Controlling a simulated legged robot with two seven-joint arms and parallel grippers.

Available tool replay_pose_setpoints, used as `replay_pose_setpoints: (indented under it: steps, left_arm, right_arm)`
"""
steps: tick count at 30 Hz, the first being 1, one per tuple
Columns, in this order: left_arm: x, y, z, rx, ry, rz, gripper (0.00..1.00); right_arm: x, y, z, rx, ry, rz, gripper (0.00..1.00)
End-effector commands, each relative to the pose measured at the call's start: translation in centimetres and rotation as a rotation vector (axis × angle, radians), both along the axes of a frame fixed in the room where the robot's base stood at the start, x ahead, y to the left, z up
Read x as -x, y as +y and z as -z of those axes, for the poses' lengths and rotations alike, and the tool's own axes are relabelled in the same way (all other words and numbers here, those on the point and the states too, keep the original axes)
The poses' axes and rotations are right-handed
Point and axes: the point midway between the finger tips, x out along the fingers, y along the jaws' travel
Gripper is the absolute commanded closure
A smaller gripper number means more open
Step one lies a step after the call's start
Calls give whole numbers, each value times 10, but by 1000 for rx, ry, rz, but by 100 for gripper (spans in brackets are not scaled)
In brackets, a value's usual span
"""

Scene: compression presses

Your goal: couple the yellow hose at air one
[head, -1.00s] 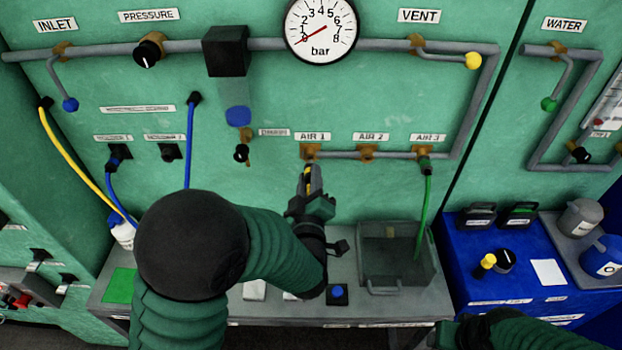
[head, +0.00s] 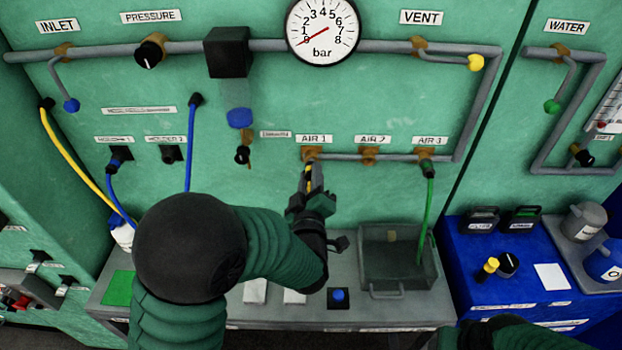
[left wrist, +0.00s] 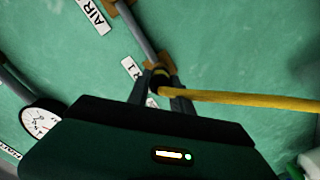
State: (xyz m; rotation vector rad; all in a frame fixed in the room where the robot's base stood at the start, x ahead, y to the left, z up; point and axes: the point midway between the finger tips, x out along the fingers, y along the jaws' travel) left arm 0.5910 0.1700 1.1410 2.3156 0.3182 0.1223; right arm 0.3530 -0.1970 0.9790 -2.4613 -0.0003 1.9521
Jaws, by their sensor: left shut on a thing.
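The brass AIR 1 fitting (head: 312,154) sits under its label at the left end of the lower grey pipe. My left gripper (head: 314,178) is just below it, pointing up at the panel, and is shut on the end of the yellow hose. In the left wrist view, the yellow hose (left wrist: 240,99) runs off to the right from a dark collar between the fingers (left wrist: 163,88). The brass AIR 1 fitting (left wrist: 158,68) shows right beyond the collar. I cannot tell whether they touch. My right gripper (head: 438,338) barely shows at the bottom edge.
AIR 2 (head: 369,155) is bare; a green hose (head: 429,210) hangs from AIR 3 into a grey bin (head: 398,272). The gauge (head: 322,32) reads near zero. Blue hoses (head: 190,140) hang at left. A blue bench (head: 470,250) stands at right.

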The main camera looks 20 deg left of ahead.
Motion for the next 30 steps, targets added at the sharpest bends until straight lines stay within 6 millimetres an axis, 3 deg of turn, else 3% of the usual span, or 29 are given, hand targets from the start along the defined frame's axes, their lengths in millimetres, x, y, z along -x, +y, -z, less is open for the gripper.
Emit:
replay_pose_setpoints:
  steps: [26, 27, 30]
  left_arm:
    - [-19, 6, -1, -1, -2, -2, 100]
    - [-19, 6, -1, -1, -2, -2, 72]
    - [-19, 6, -1, 0, -1, -1, 59]
  right_arm:
    - [0, 0, 5, 0, 0, 0, 48]
    - [0, 0, 5, 0, 0, 0, 48]
    - [0, 0, 5, 0, 0, 0, 48]
